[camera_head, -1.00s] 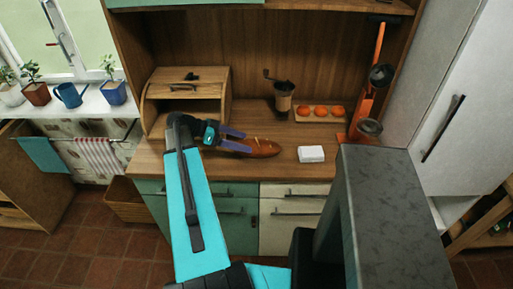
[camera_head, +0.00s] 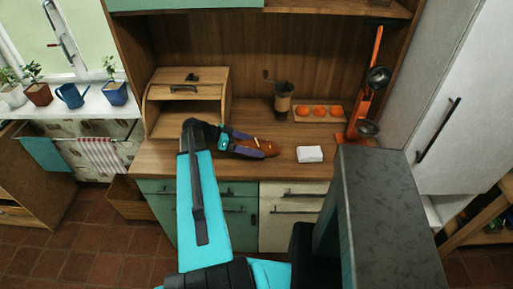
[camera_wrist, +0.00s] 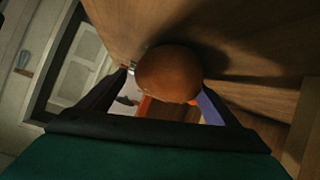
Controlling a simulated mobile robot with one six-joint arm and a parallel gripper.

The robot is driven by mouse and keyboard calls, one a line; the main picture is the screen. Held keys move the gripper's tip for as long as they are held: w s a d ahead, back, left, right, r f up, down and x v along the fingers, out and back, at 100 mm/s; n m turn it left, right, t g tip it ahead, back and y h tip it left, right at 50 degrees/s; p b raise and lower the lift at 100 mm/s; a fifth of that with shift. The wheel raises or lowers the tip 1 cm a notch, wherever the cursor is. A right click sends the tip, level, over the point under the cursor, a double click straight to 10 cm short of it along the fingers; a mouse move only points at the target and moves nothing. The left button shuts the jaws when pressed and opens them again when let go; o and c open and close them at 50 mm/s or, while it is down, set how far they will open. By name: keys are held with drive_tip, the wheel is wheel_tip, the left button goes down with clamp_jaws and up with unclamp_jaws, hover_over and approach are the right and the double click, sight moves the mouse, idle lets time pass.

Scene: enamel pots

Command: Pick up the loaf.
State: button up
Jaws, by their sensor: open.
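The brown loaf (camera_head: 268,147) lies on the wooden counter in front of the bread box. My gripper (camera_head: 260,149) is open at counter height, reaching in from the left, with one finger along each side of the loaf. Much of the loaf is hidden by my fingers in the head view. In the wrist view the loaf (camera_wrist: 168,72) shows its rounded end between the two spread fingers. I cannot tell whether either finger touches it.
The open wooden bread box (camera_head: 187,100) stands behind left. A white block (camera_head: 310,154) lies right of the loaf. A grinder (camera_head: 283,98), a tray with orange fruit (camera_head: 319,111) and an orange stand (camera_head: 366,95) are further back. The counter's front edge is close.

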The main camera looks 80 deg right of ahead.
sight(252, 142)
drive_tip(key=c, duration=1.4)
drive_tip(key=shift+c, duration=0.2)
drive_tip(key=shift+r, duration=0.2)
drive_tip(key=shift+r+b, duration=1.8)
drive_tip(key=shift+r, duration=3.05)
